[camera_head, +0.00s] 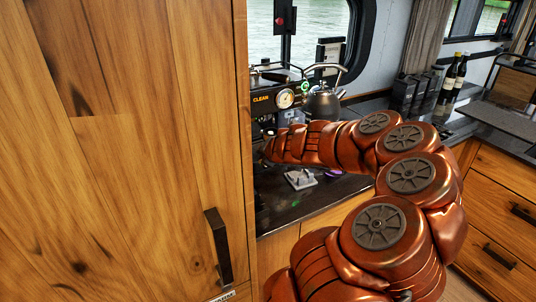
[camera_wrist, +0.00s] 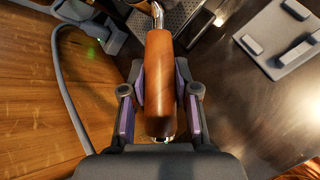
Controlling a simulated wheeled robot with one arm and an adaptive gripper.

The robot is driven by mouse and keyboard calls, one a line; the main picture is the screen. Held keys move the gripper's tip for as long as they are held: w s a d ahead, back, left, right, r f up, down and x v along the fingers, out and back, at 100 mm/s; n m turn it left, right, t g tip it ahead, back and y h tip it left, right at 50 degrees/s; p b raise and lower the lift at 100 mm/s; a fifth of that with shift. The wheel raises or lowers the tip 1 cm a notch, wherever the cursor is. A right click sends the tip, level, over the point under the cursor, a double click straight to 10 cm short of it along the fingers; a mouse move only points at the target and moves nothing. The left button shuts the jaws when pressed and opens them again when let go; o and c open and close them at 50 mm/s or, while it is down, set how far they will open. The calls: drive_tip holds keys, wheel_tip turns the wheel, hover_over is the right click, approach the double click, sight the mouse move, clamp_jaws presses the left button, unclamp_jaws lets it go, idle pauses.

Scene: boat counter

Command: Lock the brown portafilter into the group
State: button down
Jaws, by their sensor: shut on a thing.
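In the wrist view, the brown portafilter handle (camera_wrist: 161,75) lies between the fingers of my gripper (camera_wrist: 160,92). My gripper is shut on it, with a purple-padded finger on each side. The handle's metal neck (camera_wrist: 157,14) runs up to the top edge, and the portafilter's head is out of the picture. In the head view, the espresso machine (camera_head: 268,98) with its gauge is partly hidden by the cabinet. My arm reaches to it from the right. My gripper and the portafilter are hidden there, so I cannot tell how the head sits at the group.
A grey stand (camera_wrist: 285,38) sits on the counter at the upper right of the wrist view. A grey cable (camera_wrist: 60,75) curves down the left. A kettle (camera_head: 322,103) stands beside the machine. A tall wooden cabinet (camera_head: 130,150) blocks the left, and bottles (camera_head: 452,84) stand farther right.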

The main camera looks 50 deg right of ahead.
drive_tip(key=shift+w+d+p, duration=0.55)
drive_tip(key=shift+w+p, duration=0.25)
drive_tip(key=shift+w, duration=0.85)
drive_tip(key=shift+w+d+p, duration=0.55)
drive_tip(key=shift+w+p, duration=0.3)
drive_tip(key=shift+w, duration=0.75)
drive_tip(key=shift+w+d+p, duration=0.55)
drive_tip(key=shift+w+p, duration=0.25)
drive_tip(key=shift+w, duration=0.85)
drive_tip(key=shift+w+r, duration=0.1)
drive_tip(key=shift+r, duration=0.05)
drive_tip(key=shift+r+p, duration=0.35)
drive_tip(key=shift+p, duration=0.15)
drive_tip(key=shift+r, duration=0.95)
drive_tip(key=shift+f+b, duration=0.95)
drive_tip(key=shift+f, duration=0.35)
